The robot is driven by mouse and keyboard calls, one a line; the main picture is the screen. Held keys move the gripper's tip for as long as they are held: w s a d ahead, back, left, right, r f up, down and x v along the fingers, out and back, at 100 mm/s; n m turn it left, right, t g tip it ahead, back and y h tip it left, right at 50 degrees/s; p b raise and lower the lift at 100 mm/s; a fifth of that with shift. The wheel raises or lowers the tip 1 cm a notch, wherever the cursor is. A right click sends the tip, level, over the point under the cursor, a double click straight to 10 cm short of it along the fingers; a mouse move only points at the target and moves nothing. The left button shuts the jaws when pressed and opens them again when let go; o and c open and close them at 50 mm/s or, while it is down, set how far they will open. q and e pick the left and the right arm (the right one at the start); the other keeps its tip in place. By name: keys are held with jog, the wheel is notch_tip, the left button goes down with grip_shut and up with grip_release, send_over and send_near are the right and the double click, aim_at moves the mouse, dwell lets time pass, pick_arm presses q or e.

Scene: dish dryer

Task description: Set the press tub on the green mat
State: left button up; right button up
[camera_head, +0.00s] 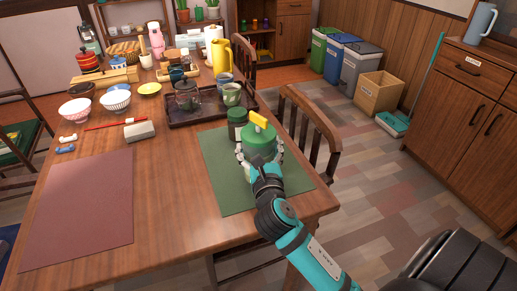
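The press tub (260,138) is a green round tub with a yellow handle on top. It is over the far part of the green mat (228,187), upright as far as I can see. Whether its base touches the mat is hidden. My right gripper (259,154) comes from the lower right, with its fingers against both sides of the tub, and looks shut on it. A dark green lidded jar (237,122) stands just left of the tub at the mat's far edge. My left gripper is not in view.
A dark tray (187,119) with a glass pot and cups lies behind the mat. A wooden chair (318,125) stands close against the table's right edge.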

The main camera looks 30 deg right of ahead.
jog(key=o, duration=1.7)
jog(key=shift+f, duration=0.1)
jog(key=shift+c, duration=0.2)
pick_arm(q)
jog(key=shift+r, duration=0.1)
pick_arm(e)
jog(key=v, duration=1.1)
jog(key=shift+s+a, duration=0.15)
jog(key=shift+s, duration=0.05)
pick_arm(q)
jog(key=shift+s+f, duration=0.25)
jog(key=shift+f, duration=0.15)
pick_arm(e)
jog(key=shift+s+a, duration=0.15)
jog(key=shift+s, duration=0.15)
